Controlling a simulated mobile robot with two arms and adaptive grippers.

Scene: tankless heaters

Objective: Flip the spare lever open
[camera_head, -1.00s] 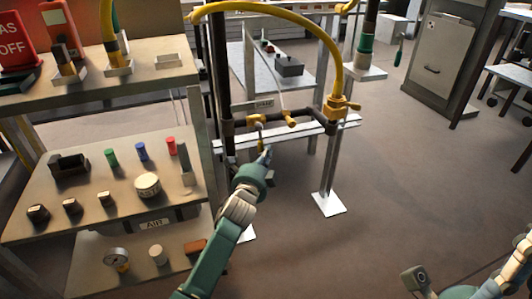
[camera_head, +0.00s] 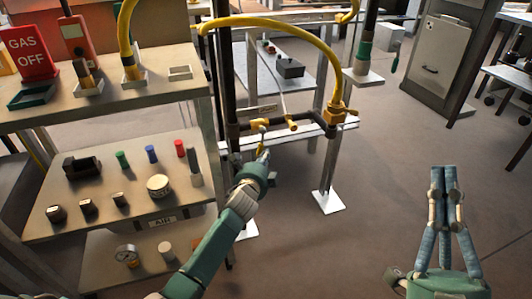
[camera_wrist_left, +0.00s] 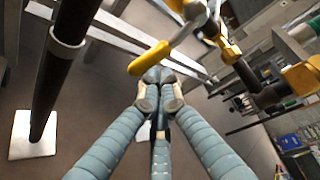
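The pipe frame carries two yellow valve levers. One lever (camera_head: 258,123) is on the left part of the horizontal pipe, and another yellow handle (camera_head: 292,122) is to its right. I cannot tell for certain which is the spare one; a small label plate (camera_head: 262,108) above them is too blurred to read. My left gripper (camera_head: 264,157) is just below the left lever. In the left wrist view its fingertips (camera_wrist_left: 157,76) are together, close below a yellow lever handle (camera_wrist_left: 150,58); contact is unclear. My right gripper (camera_head: 443,168) is shut, pointing up, away from the frame.
A shelf unit (camera_head: 110,112) with knobs, a gauge and a red gas sign (camera_head: 30,54) stands at the left. A yellow hose (camera_head: 295,30) arches above the pipes. A dark upright pipe (camera_wrist_left: 52,85) is close in the left wrist view.

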